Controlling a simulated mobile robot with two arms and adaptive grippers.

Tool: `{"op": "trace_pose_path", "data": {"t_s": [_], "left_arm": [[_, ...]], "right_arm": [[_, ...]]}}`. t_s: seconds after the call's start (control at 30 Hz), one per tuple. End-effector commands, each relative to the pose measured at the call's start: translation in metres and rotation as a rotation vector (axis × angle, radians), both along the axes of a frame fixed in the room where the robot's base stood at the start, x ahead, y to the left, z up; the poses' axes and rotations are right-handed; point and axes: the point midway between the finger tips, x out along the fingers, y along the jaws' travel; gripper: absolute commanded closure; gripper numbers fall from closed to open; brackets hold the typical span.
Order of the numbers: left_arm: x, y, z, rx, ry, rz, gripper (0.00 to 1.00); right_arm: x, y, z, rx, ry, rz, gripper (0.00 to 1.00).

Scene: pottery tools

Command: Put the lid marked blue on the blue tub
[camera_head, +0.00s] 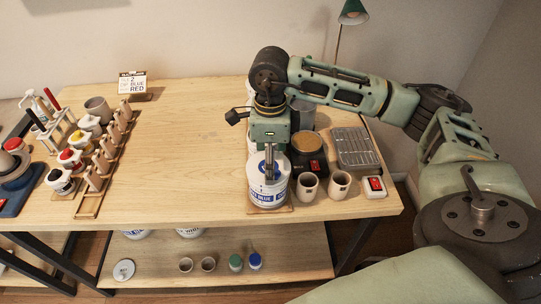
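A white tub (269,194) with blue lettering that includes the word BLUE stands on a small wooden board at the table's front right. My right gripper (270,174) points straight down over the top of this tub. Its fingers look narrow and close together from this side, and they overlap the tub's top and upper front. I cannot tell whether they hold a lid or its knob, or whether a lid sits on the tub. A round grey-white lid (124,270) with a small dark mark lies on the lower shelf. My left gripper is not in view.
Two cups (339,184) and a red-switched box (374,187) stand right of the tub. A brown-topped pot (308,148) and grey rack (355,148) are behind. Paint jars (70,157) and wooden stands fill the left. The table's middle (185,150) is clear.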

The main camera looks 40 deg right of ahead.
Motion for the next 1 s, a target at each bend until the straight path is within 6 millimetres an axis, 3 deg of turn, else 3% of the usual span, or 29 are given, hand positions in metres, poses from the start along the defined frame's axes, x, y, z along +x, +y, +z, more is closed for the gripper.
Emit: {"op": "trace_pose_path", "data": {"t_s": [0.3,0.33,0.53,1.0], "left_arm": [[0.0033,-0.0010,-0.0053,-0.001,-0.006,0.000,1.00],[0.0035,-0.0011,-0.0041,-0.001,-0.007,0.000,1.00],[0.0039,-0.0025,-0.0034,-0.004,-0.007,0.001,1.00],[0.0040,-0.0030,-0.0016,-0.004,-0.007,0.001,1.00]], "right_arm": [[0.0003,-0.0002,-0.0046,0.000,-0.001,-0.001,0.48],[0.0003,-0.0002,-0.0032,0.000,-0.001,-0.001,0.21],[0.0002,-0.0003,-0.0027,-0.001,-0.001,-0.001,0.03],[0.0010,-0.0001,0.0035,0.000,-0.003,-0.001,0.03]]}}
